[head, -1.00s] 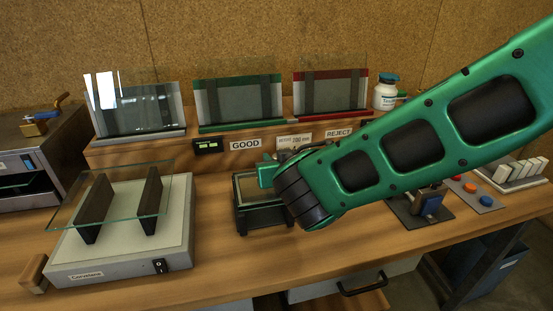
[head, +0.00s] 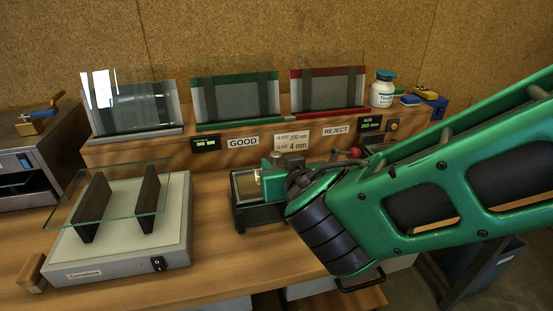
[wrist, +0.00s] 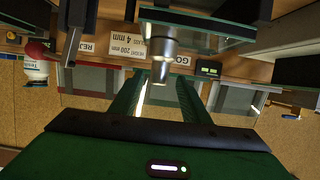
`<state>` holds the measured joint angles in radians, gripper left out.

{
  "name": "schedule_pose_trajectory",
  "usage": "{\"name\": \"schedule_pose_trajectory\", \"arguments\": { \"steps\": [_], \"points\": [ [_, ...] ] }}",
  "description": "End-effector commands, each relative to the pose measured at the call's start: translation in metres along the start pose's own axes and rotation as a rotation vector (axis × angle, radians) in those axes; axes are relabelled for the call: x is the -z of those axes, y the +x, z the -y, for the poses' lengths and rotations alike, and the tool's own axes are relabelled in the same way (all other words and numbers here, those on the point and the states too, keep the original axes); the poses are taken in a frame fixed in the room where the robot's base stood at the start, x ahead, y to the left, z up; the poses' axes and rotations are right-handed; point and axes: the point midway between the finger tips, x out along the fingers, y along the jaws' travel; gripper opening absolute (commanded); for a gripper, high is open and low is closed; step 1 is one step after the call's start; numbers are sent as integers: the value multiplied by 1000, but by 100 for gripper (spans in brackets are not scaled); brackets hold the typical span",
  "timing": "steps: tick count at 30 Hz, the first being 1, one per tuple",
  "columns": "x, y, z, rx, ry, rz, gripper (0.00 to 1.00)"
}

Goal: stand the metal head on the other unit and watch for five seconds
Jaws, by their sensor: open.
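The metal head (wrist: 163,62) is a small silvery cylinder with a narrower tip. In the wrist view, which is upside down, it stands against the glass-topped dark unit (wrist: 200,28), just past my fingertips. In the head view it shows as a small pale piece (head: 257,174) on the dark unit (head: 240,215). My gripper (wrist: 160,88) is open, its two green fingers spread either side of the head's tip, without a visible grip on it. In the head view my gripper (head: 270,172) is at the dark unit's right side, largely hidden by my wrist. The other unit cannot be made out clearly behind my arm.
A grey light box (head: 120,262) with a glass sheet on dark supports stands left. Glass racks (head: 237,100) and a white bottle (head: 382,90) stand on the back shelf. A red knob (head: 355,152) shows behind my arm. Bare bench lies between light box and dark unit.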

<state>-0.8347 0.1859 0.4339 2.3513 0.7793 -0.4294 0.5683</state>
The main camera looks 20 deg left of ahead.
Motion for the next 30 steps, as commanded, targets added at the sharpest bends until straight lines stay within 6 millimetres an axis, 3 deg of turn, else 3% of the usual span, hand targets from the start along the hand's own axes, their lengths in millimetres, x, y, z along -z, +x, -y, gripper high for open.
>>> {"name": "schedule_pose_trajectory", "arguments": {
  "steps": [3, 9, 17, 20, 23, 26, 30],
  "points": [
    [0, -19, 0, 1, -1, -1, 42],
    [0, -35, 0, 0, -1, 0, 42],
    [0, -37, -1, -1, 0, 0, 42],
    [0, -36, -11, -20, 3, 8, 42],
    [-3, -34, -48, -92, 15, 44, 42],
    [-12, -38, -118, -220, 41, 119, 42],
    [-38, -69, -233, -431, 114, 278, 42]
  ]
}}
